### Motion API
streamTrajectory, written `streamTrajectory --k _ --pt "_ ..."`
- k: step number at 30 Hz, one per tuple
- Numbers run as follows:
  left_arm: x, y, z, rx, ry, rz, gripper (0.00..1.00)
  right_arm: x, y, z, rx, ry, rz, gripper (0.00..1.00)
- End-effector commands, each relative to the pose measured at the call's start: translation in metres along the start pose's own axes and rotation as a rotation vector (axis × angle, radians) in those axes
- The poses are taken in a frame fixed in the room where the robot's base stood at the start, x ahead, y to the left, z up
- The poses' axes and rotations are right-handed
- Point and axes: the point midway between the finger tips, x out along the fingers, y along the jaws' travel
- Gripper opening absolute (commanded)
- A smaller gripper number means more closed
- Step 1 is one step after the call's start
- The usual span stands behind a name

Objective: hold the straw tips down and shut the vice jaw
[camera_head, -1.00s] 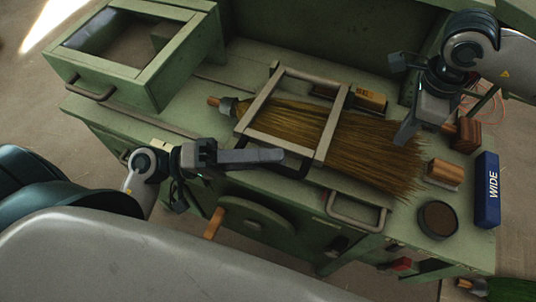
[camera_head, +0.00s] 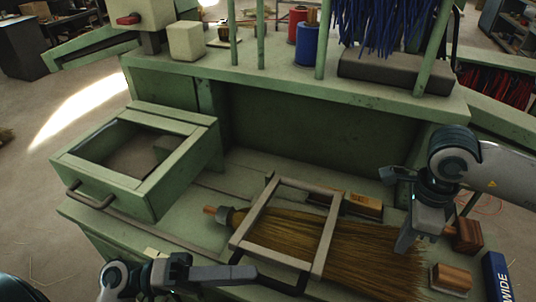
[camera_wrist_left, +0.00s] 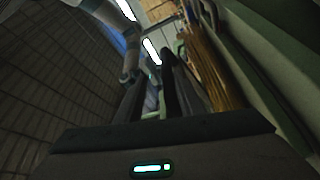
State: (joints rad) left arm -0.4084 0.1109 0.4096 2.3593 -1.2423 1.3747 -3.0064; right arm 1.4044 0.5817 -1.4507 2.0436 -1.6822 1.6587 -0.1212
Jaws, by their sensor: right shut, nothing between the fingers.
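The broom head (camera_head: 370,255) lies flat on the green bench, its straw fanning right and its short wooden stub at left. A grey rectangular vice frame (camera_head: 328,245) lies across the straw. A dark curved handle (camera_head: 302,284) shows at the frame's near side. My left gripper (camera_head: 255,272) points right beside that handle, partly covering it; whether they touch is unclear. In the left wrist view its two dark fingers (camera_wrist_left: 158,90) stand apart, with straw (camera_wrist_left: 215,70) to their right. My right gripper (camera_head: 403,248) is shut and points down at the straw near its tips; contact is unclear.
An open green drawer box (camera_head: 125,195) stands at the left. Wooden blocks (camera_head: 452,277) and a blue WIDE box (camera_head: 496,275) lie right of the straw. A shelf (camera_head: 300,85) with spools rises behind.

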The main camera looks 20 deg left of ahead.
Motion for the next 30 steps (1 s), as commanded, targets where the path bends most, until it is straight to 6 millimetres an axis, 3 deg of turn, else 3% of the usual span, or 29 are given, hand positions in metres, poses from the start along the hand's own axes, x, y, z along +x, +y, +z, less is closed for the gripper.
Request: streamTrajectory --k 12,18,26,27,30 --pt "-0.064 -0.001 0.000 0.000 0.001 -0.002 0.33 0.000 0.000 0.000 0.000 0.000 0.000 0.00" --pt "-0.076 -0.001 0.001 -0.001 -0.001 -0.001 0.33 0.000 0.000 0.000 0.000 0.000 0.000 0.00" --pt "-0.077 -0.001 0.001 -0.001 -0.001 -0.001 0.33 0.000 0.000 0.000 0.000 0.000 0.000 0.00" --pt "-0.077 -0.001 0.001 -0.001 -0.001 -0.001 0.30 0.000 0.000 0.000 0.000 0.000 0.000 0.00" --pt "-0.076 -0.001 0.001 -0.001 -0.001 -0.001 0.06 0.000 0.000 0.000 0.000 0.000 0.000 0.00"
